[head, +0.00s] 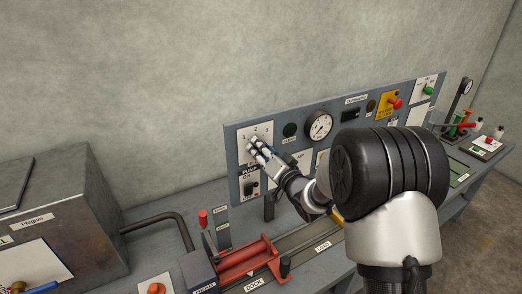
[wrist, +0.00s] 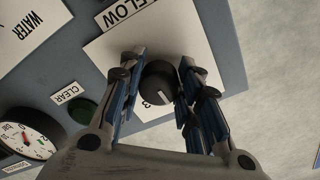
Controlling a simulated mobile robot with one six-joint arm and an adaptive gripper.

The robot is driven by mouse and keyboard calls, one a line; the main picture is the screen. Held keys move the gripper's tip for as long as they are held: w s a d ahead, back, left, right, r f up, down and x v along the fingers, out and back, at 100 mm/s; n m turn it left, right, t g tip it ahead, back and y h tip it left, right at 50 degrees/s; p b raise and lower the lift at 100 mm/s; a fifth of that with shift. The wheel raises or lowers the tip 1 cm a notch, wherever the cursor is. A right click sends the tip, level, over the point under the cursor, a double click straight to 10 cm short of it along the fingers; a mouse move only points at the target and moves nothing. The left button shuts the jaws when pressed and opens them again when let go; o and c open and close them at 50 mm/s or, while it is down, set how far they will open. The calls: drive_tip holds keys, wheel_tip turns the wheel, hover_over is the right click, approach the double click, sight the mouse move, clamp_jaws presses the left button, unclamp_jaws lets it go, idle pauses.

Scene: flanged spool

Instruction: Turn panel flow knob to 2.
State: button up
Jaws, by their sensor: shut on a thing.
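The flow knob is a round black knob (wrist: 157,76) with a short white pointer mark, on a white plate (wrist: 105,52) marked FLOW. In the wrist view the mark is on the knob's lower side, slightly right of its middle. A 3 shows just below-left of the knob; the numeral the mark faces cannot be made out there. In the head view the plate (head: 243,134) shows 1, 2 and 3 along its top, and the gripper hides the knob. My gripper (wrist: 160,82) is shut on the knob, one finger on each side.
A pump switch (head: 250,187) is below the flow plate. A green button (head: 290,130) and a round gauge (head: 319,126) are to its right. A red vise-like fixture (head: 245,262) stands on the bench in front. A metal box (head: 75,215) is at left.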

drive_tip(key=shift+m, duration=0.4)
drive_tip(key=o, duration=1)
drive_tip(key=shift+o, duration=0.2)
drive_tip(key=shift+s+d, duration=0.1)
drive_tip(key=v, duration=1.1)
drive_tip(key=shift+s+d, duration=0.2)
drive_tip(key=shift+s, duration=0.1)
